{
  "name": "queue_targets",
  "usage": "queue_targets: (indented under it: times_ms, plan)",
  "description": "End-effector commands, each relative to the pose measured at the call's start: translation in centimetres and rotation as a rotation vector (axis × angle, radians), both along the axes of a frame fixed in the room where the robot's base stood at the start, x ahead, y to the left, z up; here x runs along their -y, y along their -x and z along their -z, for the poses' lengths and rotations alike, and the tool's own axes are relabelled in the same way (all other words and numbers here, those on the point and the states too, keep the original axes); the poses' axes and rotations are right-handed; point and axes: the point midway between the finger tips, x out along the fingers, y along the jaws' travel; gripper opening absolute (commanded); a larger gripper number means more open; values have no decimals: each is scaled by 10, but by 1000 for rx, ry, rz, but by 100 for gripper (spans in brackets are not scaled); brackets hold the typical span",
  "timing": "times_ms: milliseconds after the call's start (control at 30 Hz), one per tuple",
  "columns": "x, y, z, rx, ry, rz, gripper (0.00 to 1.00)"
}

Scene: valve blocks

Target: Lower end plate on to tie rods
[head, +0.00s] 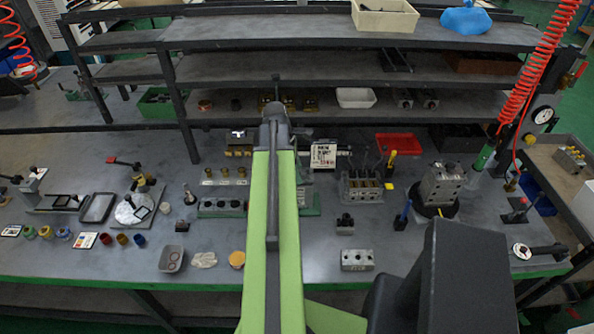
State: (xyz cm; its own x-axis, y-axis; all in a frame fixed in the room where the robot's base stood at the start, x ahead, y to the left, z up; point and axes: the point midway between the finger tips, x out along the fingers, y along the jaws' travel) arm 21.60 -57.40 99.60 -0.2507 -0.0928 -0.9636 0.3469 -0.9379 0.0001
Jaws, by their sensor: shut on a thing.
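My green arm reaches away from me over the middle of the bench. My gripper (275,112) is at its dark far end, in front of the lower shelf. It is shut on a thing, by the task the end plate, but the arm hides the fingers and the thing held. I cannot make out the tie rods for certain. A grey block on a green base (309,205) shows only partly, just right of my arm, and the rest of it is hidden. Whether the plate touches any rods cannot be seen.
A valve block with levers (362,187) stands right of my arm. A silver block stack (440,184) stands on a dark round base. A loose drilled block (357,260) lies near the front edge. Shelves (340,68) rise behind. Small parts and cups crowd the left.

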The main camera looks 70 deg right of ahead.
Motion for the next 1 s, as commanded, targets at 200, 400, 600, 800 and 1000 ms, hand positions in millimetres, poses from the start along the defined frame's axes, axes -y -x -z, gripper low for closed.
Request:
queue_targets:
  times_ms: [200,400,600,800,1000]
  plan:
    - [0,0,7,0,0,0,0]
    - [0,0,12,0,0,0,0]
    - [0,0,17,0,0,0,0]
    - [0,-1,16,0,0,-1,72]
    - [0,-1,16,0,0,-1,78]
